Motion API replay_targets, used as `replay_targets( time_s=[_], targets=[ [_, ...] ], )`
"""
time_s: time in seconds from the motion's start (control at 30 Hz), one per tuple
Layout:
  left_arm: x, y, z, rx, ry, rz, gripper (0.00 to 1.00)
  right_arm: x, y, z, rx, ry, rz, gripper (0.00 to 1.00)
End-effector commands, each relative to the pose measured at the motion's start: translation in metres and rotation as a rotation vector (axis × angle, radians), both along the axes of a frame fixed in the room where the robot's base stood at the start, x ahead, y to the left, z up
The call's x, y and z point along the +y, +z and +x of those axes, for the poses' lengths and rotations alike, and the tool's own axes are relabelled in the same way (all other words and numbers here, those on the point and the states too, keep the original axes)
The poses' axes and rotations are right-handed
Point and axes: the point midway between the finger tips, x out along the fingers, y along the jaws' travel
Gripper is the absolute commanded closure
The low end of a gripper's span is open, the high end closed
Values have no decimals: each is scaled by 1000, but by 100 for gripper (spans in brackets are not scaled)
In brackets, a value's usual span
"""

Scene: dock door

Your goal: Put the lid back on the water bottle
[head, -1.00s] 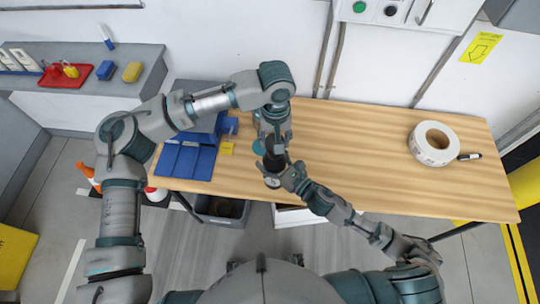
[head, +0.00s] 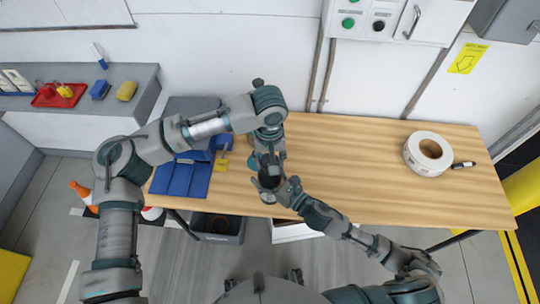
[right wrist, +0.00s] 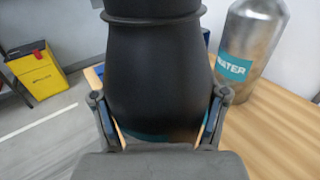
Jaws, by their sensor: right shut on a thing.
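A steel bottle (right wrist: 250,45) with a teal WATER label stands on the table in the right wrist view, behind and right of my right gripper. My right gripper (right wrist: 158,125) is shut on a black bottle-shaped thing (right wrist: 152,70), with a finger on each side. This thing has a ring near its top and a teal patch low down. In the head view, my right gripper (head: 287,190) holds it at the table's front edge. My left gripper (head: 269,155) points down just above and behind it; its fingers are too small to read. I cannot pick out a separate lid.
Blue bins (head: 182,178) stand on the left of the wooden table (head: 350,165). The table between is clear. A dark bin (head: 217,226) is below the front edge.

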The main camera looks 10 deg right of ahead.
Motion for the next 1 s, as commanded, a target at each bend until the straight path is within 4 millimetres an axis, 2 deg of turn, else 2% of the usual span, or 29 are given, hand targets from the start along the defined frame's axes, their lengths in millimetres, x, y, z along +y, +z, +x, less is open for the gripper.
replay_targets(
  time_s=[0.37, 0.93, 0.97, 1.0],
  targets=[
    [0, 0, 0, 0, 0, 0, 63, 0, 1, 0, -1, 0, 1, 90],
    [0, -11, 0, 2, -1, 0, 63, 0, 1, 0, -1, 0, 1, 90],
    [0, -11, 0, 1, -1, 0, 63, 0, 1, 0, -1, 0, 1, 100],
    [0, -11, 0, 1, -4, 0, 63, 0, 1, 0, -1, 0, 1, 100]
  ],
)
